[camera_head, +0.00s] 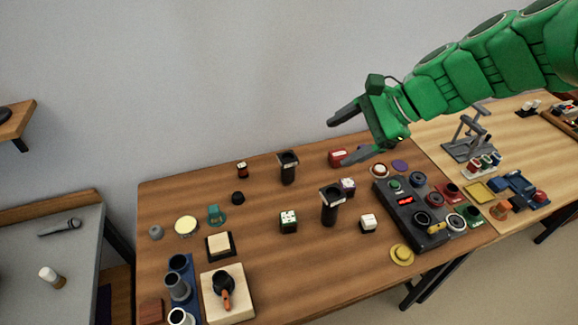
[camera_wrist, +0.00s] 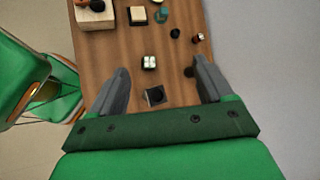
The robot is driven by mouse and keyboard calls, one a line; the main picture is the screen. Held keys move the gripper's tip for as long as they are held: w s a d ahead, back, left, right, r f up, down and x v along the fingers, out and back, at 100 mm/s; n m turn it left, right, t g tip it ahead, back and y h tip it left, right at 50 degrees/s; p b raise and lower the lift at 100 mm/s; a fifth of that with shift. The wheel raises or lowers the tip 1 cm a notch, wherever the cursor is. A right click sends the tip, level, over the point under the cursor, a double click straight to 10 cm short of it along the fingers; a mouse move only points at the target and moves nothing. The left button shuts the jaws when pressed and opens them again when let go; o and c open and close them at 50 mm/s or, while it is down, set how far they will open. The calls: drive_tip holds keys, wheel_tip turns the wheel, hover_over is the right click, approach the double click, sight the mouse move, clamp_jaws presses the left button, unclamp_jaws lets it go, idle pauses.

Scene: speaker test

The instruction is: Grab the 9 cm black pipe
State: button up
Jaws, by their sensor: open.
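Two upright black pipes with square-looking rims stand on the brown table: one at the back (camera_head: 288,170) and one nearer the front (camera_head: 330,210). I cannot tell which is 9 cm; the front one looks a little taller in the head view. My gripper (camera_head: 340,140) is open and empty, high above the table, right of the back pipe. In the wrist view a black pipe (camera_wrist: 154,97), seen from above, appears between the spread fingers, well below them.
A white die (camera_head: 288,222) stands left of the front pipe and a white cube (camera_head: 368,223) right of it. A red box (camera_head: 337,157) is near the back. Grey pipes (camera_head: 177,287) stand at the left.

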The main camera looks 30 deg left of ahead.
sight(288, 168)
drive_tip(key=w+a+f+m+t+y, duration=0.1)
drive_tip(key=w+a+m+y, duration=0.1)
drive_tip(key=w+a+m, duration=0.45)
drive_tip(key=w+a+f+m+y, duration=0.2)
drive_tip(key=w+a+m+y, duration=0.1)
drive_tip(key=w+a, duration=0.55)
drive_tip(key=f, duration=0.9)
drive_tip(key=w+d+f, duration=0.1)
drive_tip(key=f, duration=1.7)
drive_tip(key=shift+w+d, duration=0.2)
drive_tip(key=shift+w, duration=0.15)
drive_tip(key=shift+a+f, duration=0.25)
drive_tip(key=shift+f, duration=0.05)
drive_tip(key=shift+w+x, duration=0.15)
drive_tip(key=shift+x, duration=1.65)
drive_tip(key=shift+w+x, duration=0.15)
drive_tip(key=shift+x, duration=1.65)
drive_tip(key=c, duration=1.1)
drive_tip(key=shift+o, duration=0.2)
